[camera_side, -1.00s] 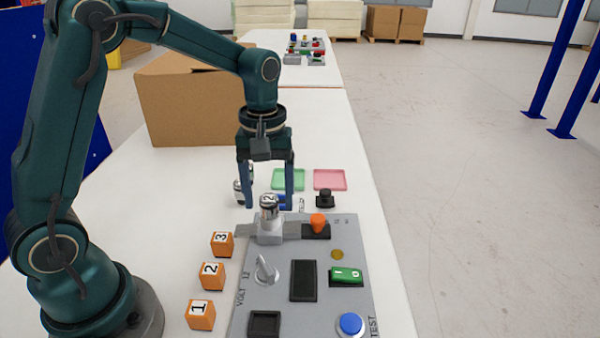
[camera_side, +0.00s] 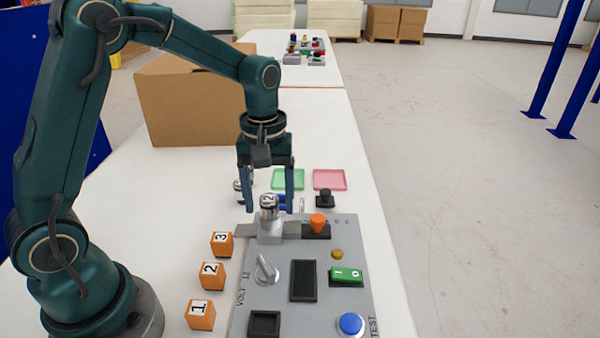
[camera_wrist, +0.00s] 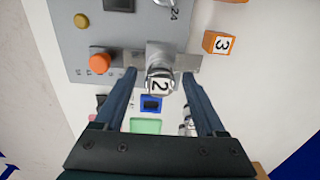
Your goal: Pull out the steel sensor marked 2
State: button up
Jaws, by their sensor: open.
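The steel sensor marked 2 (camera_side: 268,204) stands upright in the grey holder block (camera_side: 270,232) at the far edge of the grey panel. In the wrist view the sensor (camera_wrist: 159,82) shows its number between my two fingers. My gripper (camera_side: 270,210) is open, with its fingers low, just behind the sensor in the side view. In the wrist view my gripper (camera_wrist: 161,72) has one finger on each side of the sensor, with gaps. I cannot tell whether the fingertips reach level with the sensor's body. Another steel sensor (camera_side: 240,185) is partly hidden behind my left finger.
The panel (camera_side: 285,290) carries an orange knob (camera_side: 318,222), a grey switch knob (camera_side: 265,270), a green rocker (camera_side: 346,274) and a blue button (camera_side: 351,323). Orange numbered cubes (camera_side: 211,275) stand left of it. Green (camera_side: 289,178) and pink (camera_side: 330,179) trays lie behind. A cardboard box (camera_side: 190,100) stands farther back.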

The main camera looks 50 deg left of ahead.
aim_at(269, 198)
grip_shut()
jog(key=shift+r, duration=0.15)
jog(key=shift+r, duration=2.85)
